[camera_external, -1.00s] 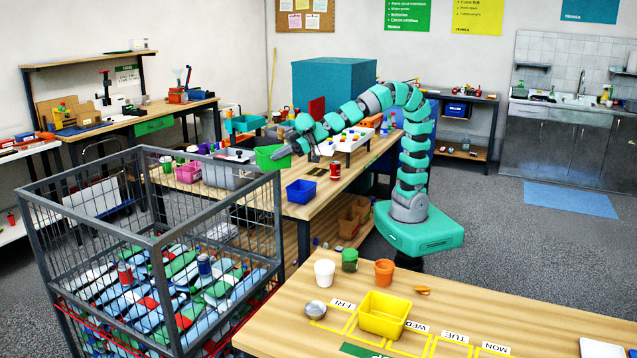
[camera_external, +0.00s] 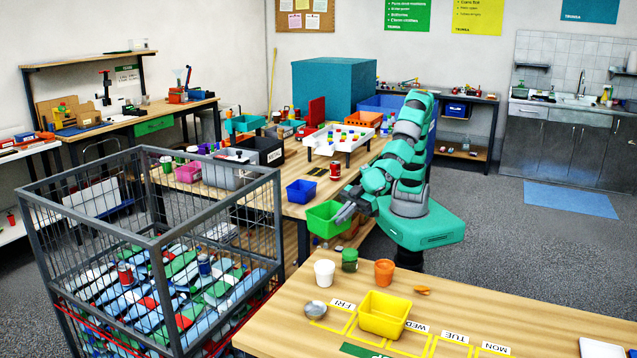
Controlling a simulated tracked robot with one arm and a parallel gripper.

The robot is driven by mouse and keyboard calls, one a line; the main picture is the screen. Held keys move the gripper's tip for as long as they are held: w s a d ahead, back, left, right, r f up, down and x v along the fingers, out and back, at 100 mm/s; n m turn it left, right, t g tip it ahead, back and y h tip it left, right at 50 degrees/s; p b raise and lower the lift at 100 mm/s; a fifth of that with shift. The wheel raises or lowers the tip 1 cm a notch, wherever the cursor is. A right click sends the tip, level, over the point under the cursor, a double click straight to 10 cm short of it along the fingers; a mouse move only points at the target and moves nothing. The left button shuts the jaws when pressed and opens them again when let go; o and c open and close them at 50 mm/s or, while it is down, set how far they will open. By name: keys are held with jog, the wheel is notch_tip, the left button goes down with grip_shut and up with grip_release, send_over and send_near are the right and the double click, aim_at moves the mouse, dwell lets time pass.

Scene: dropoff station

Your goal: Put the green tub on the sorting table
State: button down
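The green tub (camera_external: 325,223) is in the air, beside the front right corner of the long wooden table (camera_external: 296,209), between it and the near wooden table (camera_external: 270,333). My gripper (camera_external: 344,212) is shut on the tub's right side and holds it roughly upright. The tub looks empty. The fingers' exact hold on its rim is too small to make out. The near table carries yellow outlined spaces with day labels. The frames do not show by name which table is the sorting table.
On the near table stand a yellow tub (camera_external: 382,316), a white cup (camera_external: 324,273), a green jar (camera_external: 349,260), an orange pot (camera_external: 384,272) and a metal bowl (camera_external: 315,309). A wire cage (camera_external: 158,257) stands left. A blue tub (camera_external: 300,192) and red can (camera_external: 335,171) are on the long table.

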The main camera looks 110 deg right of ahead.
jog(key=s+a+f+n+g+y, duration=0.1)
jog(key=s+a+f, duration=0.3)
jog(key=s, duration=0.5)
jog(key=s+a+f+n+y+p, duration=0.1)
jog(key=s+a+f+n+y, duration=0.1)
jog(key=s+a, duration=0.55)
jog(key=s+a+f+n+g+y, duration=0.1)
jog(key=s+a+f, duration=0.3)
jog(key=s, duration=0.6)
jog(key=w+a, duration=0.2)
jog(key=a, duration=0.2)
jog(key=w+a, duration=0.2)
jog(key=a, duration=0.3)
jog(key=w+a+f, duration=0.1)
jog(key=w+a, duration=0.1)
jog(key=a, duration=0.3)
jog(key=shift+w, duration=0.15)
jog(key=shift+a+f+b, duration=0.1)
jog(key=shift+f+b, duration=0.5)
jog(key=shift+f, duration=1.25)
jog(key=shift+r, duration=0.1)
jog(key=c, duration=1.7)
grip_release()
